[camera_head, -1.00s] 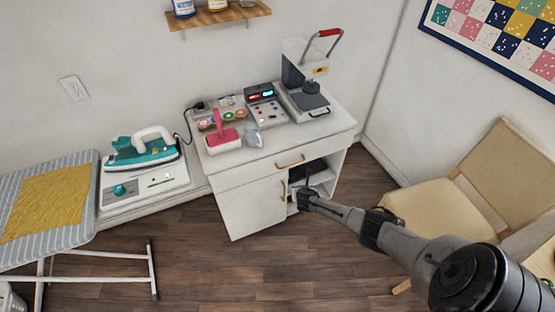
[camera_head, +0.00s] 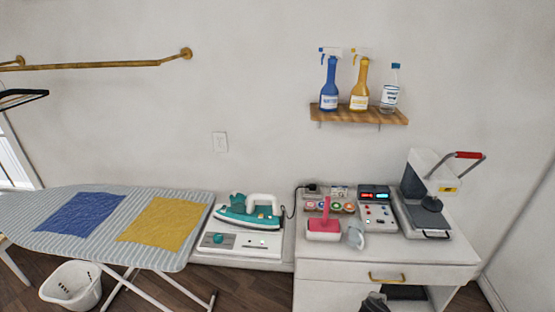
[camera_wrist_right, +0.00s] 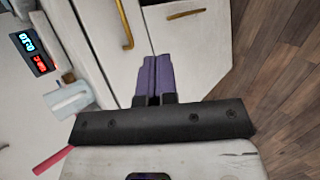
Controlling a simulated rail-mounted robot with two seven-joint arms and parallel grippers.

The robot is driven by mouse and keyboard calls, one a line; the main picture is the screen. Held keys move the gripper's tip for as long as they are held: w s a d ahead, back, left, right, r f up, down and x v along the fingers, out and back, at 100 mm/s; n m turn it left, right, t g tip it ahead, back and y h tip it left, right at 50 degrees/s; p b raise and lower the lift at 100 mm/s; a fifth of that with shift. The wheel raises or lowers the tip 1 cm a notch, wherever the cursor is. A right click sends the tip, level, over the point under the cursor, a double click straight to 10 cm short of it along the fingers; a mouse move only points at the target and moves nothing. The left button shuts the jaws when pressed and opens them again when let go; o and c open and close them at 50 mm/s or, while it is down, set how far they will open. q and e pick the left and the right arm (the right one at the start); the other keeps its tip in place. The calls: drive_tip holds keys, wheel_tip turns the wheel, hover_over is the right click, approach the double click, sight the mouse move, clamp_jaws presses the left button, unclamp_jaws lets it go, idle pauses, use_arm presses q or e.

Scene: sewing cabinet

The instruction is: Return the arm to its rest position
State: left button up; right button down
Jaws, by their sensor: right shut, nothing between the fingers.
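My right gripper (camera_wrist_right: 153,78) shows its two purple fingers pressed together with nothing between them in the right wrist view. They are in front of the white cabinet (camera_head: 335,290). In the head view only a dark part of my right gripper (camera_head: 375,303) shows at the bottom edge, below the gold drawer handle (camera_head: 386,278). The rest of my right arm is out of that view. My left gripper is not in view.
An iron (camera_head: 248,213) and an ironing board (camera_head: 170,258) are left. Wooden floor (camera_wrist_right: 285,90) lies beside the cabinet.

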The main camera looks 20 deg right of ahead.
drive_tip(key=w+a+r+m+t+y, duration=0.2)
drive_tip(key=a+r+m, duration=0.3)
drive_tip(key=a+r, duration=0.7)
drive_tip(key=s+a+r+y, duration=0.35)
drive_tip(key=s+a, duration=0.35)
drive_tip(key=a, duration=0.5)
drive_tip(key=s+a+r+m+t+y, duration=0.1)
drive_tip(key=s+a, duration=0.2)
drive_tip(key=s, duration=0.3)
drive_tip(key=s+a+r+y, duration=0.1)
drive_tip(key=s+a+r, duration=0.15)
drive_tip(key=s, duration=0.25)
drive_tip(key=s+a+f+m+g, duration=0.1)
drive_tip(key=s+f+g, duration=0.1)
drive_tip(key=s+f, duration=0.3)
drive_tip(key=s+a+f+g, duration=0.1)
drive_tip(key=s+a+f, duration=0.15)
drive_tip(key=s, duration=0.45)
wheel_tip(320, 180, up, 29)
drive_tip(key=d+p, duration=0.1)
drive_tip(key=p, duration=2.7)
drive_tip(key=shift+w+f+y+p, duration=0.15)
drive_tip(key=shift+w+y+p, duration=0.1)
drive_tip(key=shift+y+p, duration=0.15)
